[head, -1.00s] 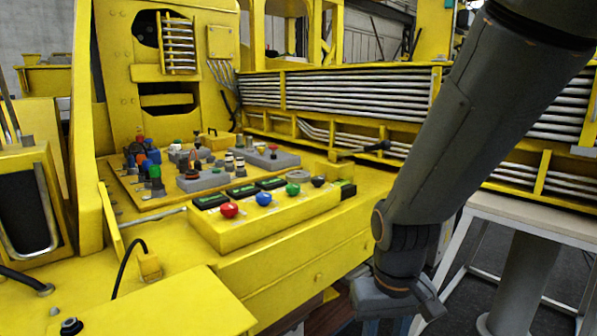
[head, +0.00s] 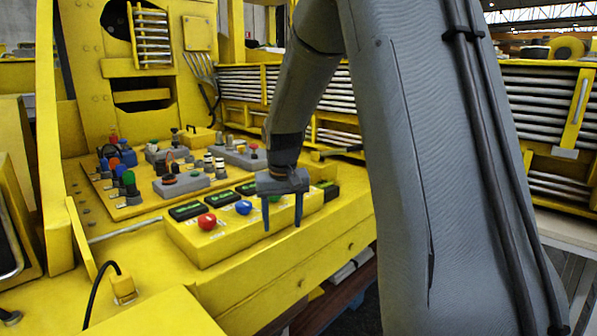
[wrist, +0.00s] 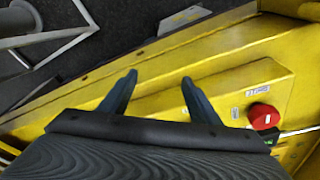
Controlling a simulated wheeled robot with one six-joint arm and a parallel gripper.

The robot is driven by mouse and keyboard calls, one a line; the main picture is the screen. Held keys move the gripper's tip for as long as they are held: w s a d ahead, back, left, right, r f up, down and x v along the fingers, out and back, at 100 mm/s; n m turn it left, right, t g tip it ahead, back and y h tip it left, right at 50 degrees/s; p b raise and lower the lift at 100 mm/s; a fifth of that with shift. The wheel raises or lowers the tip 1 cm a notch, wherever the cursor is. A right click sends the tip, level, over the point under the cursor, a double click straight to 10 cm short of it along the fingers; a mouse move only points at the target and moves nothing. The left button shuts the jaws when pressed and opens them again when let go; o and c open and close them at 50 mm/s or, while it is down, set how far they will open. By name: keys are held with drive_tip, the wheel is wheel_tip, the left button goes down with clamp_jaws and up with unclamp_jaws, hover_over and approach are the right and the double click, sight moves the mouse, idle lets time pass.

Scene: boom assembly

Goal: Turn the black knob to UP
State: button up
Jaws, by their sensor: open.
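The yellow control box (head: 215,249) carries a row of knobs. The red knob (head: 207,221) and blue knob (head: 244,207) show clearly, and the green knob is mostly covered by my gripper. The black knob, at the right end of the row, is hidden behind my gripper in the head view and does not show in the wrist view. My gripper (head: 282,227) is open and empty, its two fingers pointing down over the box's right half and front edge. In the wrist view my gripper (wrist: 160,77) is over the yellow surface, with the red knob (wrist: 263,117) to its right.
Dark display panels (head: 186,211) line the box's back edge. Behind stands a panel of coloured buttons and grey blocks (head: 181,184). A black cable (head: 99,285) curves up at the lower left. The yellow deck in front of the box is clear.

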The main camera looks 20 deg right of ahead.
drive_tip(key=w+d+r+m+t+h+p, duration=0.1)
drive_tip(key=w+d+r+p, duration=0.1)
drive_tip(key=w+d+r, duration=0.45)
drive_tip(key=w+d+r+m+t+p, duration=0.1)
drive_tip(key=w+d+r+m+p, duration=0.15)
drive_tip(key=w+d, duration=0.65)
drive_tip(key=shift+n, duration=0.45)
drive_tip(key=w+f, duration=0.1)
drive_tip(key=f, duration=0.1)
drive_tip(key=w+f+p, duration=0.1)
drive_tip(key=w+f, duration=0.2)
drive_tip(key=f, duration=0.1)
drive_tip(key=shift+w+a+f+p, duration=0.2)
drive_tip(key=shift+a+f+p, duration=0.1)
drive_tip(key=shift+f, duration=0.1)
drive_tip(key=c, duration=1.1)
